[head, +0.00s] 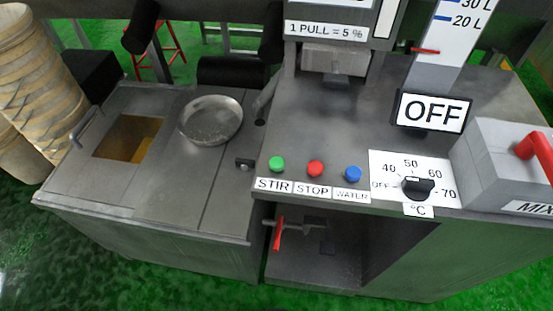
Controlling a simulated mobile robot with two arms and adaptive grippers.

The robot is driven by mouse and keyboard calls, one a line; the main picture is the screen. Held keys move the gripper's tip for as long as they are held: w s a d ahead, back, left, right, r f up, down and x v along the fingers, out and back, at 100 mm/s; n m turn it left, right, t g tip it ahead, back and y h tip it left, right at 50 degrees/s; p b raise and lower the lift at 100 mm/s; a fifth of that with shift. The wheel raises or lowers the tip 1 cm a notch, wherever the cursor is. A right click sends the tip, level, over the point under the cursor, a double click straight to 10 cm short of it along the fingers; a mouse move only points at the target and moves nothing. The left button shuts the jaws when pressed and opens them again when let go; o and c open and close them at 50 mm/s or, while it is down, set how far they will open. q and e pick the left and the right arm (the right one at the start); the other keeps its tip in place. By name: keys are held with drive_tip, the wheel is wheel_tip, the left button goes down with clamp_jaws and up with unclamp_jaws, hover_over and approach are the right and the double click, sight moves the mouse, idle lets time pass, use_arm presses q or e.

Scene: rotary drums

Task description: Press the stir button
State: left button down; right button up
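The stir button (277,163) is a small green dome on the front part of the grey metal counter, left of the other buttons. A white label reading STIR (273,185) sits just in front of it. Nothing covers or touches the button. Neither my left nor my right gripper shows in the head view.
To its right are a red stop button (316,168), a blue water button (352,173) and a black temperature knob (418,188). An OFF display (431,112) stands behind. A grey box (490,160) with a red lever is at right. A round metal pan (211,119) is at left.

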drive_tip(key=shift+w, duration=0.1)
clamp_jaws()
drive_tip(key=shift+a, duration=0.15)
idle(1.3)
